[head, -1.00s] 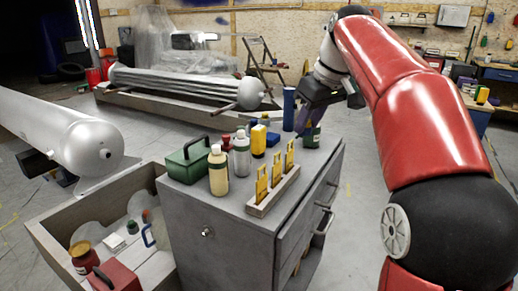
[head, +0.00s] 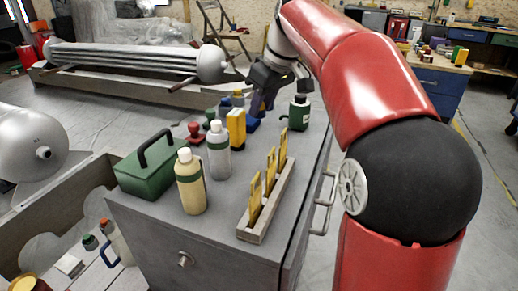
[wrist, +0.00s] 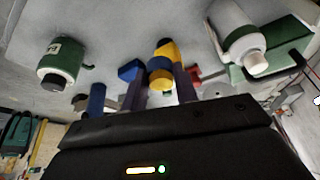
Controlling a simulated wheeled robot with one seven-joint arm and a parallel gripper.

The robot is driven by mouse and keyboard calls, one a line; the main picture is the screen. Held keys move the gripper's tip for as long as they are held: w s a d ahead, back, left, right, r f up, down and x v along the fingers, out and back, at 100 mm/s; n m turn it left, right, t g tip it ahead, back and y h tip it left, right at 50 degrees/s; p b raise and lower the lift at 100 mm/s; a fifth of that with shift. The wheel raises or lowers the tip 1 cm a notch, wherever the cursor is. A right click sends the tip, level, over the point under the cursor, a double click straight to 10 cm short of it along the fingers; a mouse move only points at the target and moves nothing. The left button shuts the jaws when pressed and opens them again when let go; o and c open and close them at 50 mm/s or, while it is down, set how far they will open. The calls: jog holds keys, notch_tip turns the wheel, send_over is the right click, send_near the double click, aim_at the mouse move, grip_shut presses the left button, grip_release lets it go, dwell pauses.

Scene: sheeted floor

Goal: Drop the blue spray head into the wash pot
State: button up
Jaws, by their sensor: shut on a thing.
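My gripper (head: 264,100) is low over the back of the grey cabinet top, left of the green bottle (head: 300,112). In the wrist view its two fingers (wrist: 161,88) are close about a small piece with blue and yellow-orange on it, which I take for the blue spray head (wrist: 160,62). It overlaps the yellow bottle (head: 237,128) there, so its outline is unclear. A blue block (head: 252,123) lies just beside the fingers. An upright blue cylinder (wrist: 97,98) shows left of the fingers. I cannot tell which vessel is the wash pot.
A white bottle (head: 218,155), a cream bottle (head: 190,183), a green toolbox (head: 153,168) and a wooden rack (head: 266,205) with yellow tags crowd the cabinet top (head: 225,225). A red-knobbed piece (head: 195,133) stands behind.

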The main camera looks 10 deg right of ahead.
aim_at(257, 155)
notch_tip(257, 155, down, 11)
jog(key=shift+f+b, duration=0.1)
jog(key=shift+b, duration=0.65)
jog(key=shift+f, duration=0.15)
jog(key=o, duration=1)
